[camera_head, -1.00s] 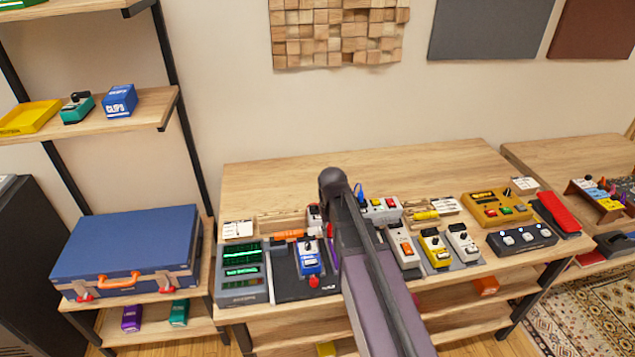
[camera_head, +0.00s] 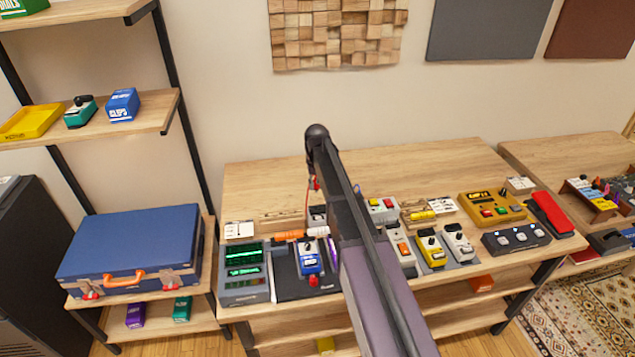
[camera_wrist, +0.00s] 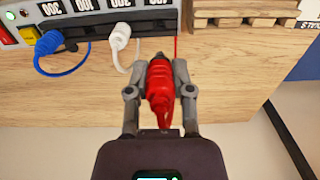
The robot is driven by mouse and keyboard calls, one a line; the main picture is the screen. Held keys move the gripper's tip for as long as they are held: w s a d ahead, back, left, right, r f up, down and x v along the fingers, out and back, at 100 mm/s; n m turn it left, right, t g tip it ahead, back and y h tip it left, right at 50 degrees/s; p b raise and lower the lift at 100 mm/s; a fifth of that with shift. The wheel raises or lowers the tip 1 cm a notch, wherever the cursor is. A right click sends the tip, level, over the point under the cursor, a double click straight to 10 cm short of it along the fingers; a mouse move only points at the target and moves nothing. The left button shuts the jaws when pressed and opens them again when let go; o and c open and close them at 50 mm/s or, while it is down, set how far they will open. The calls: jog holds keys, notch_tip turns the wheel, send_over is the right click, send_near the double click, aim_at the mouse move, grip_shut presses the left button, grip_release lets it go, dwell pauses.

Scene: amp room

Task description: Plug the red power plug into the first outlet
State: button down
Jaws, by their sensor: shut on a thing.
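In the wrist view the red power plug (camera_wrist: 160,88) sits between the two fingers of my gripper (camera_wrist: 160,66), which is shut on its body. A red cord shows beyond it at the top. The power strip (camera_wrist: 118,28) runs along the top edge, with a blue plug (camera_wrist: 48,42) and a white plug (camera_wrist: 121,34) in it. The red plug is apart from the strip in this view. In the head view a small red part of the plug (camera_head: 313,183) shows below my arm's end, above the table. My arm hides my gripper and much of the strip there.
The wooden table (camera_head: 270,180) has clear room at the back. A blue pedal (camera_head: 309,258), a yellow pedal (camera_head: 431,249) and other boxes stand along its front. A wooden slatted rack (camera_wrist: 240,10) lies beside the strip. A shelf with a blue case (camera_head: 130,245) stands left.

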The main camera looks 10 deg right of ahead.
jog(key=shift+f, duration=0.15)
dwell(0.4)
jog(key=shift+f+b, duration=3.3)
jog(key=shift+b, duration=0.2)
jog(key=shift+f+b, duration=1.05)
dwell(0.7)
dwell(0.4)
jog(key=shift+c, duration=2.1)
grip_release()
jog(key=o, duration=0.4)
jog(key=shift+r, duration=0.2)
